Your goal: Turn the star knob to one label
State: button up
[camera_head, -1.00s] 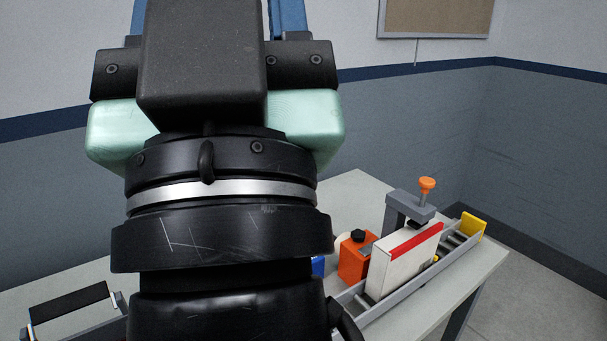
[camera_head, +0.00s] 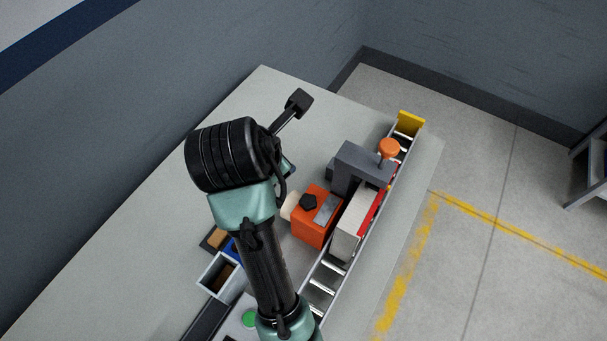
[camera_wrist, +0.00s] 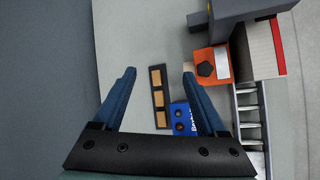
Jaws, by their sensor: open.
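A black star-shaped knob (camera_head: 308,201) sits on top of an orange box (camera_head: 312,230), beside a grey plate. In the wrist view the knob (camera_wrist: 206,68) is right of my right finger's tip, apart from it. No readable label shows around the knob in either view. My gripper (camera_wrist: 159,74) is open in the wrist view, its two blue fingers spread with nothing held between them. In the head view my wrist hides the fingers, left of the orange box.
A grey press frame with an orange knob (camera_head: 389,147) stands over a white and red block (camera_head: 348,230) on a roller track (camera_head: 322,283) close beside the orange box. A blue block (camera_wrist: 181,117) and a dark tray of tan pieces (camera_wrist: 158,97) lie nearby. The table's far left is clear.

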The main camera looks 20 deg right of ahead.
aim_at(307, 202)
jog(key=s+f+n+g+p, duration=0.1)
jog(key=s+f+n+g, duration=0.25)
jog(key=s, duration=0.25)
jog(key=x, duration=0.4)
jog(key=p+x, duration=0.1)
jog(key=x, duration=0.3)
jog(key=d+x, duration=0.1)
jog(key=x, duration=0.4)
jog(key=shift+w, duration=0.15)
jog(key=shift+a, duration=0.1)
jog(key=shift+c, duration=0.3)
jog(key=shift+p, duration=0.3)
grip_shut()
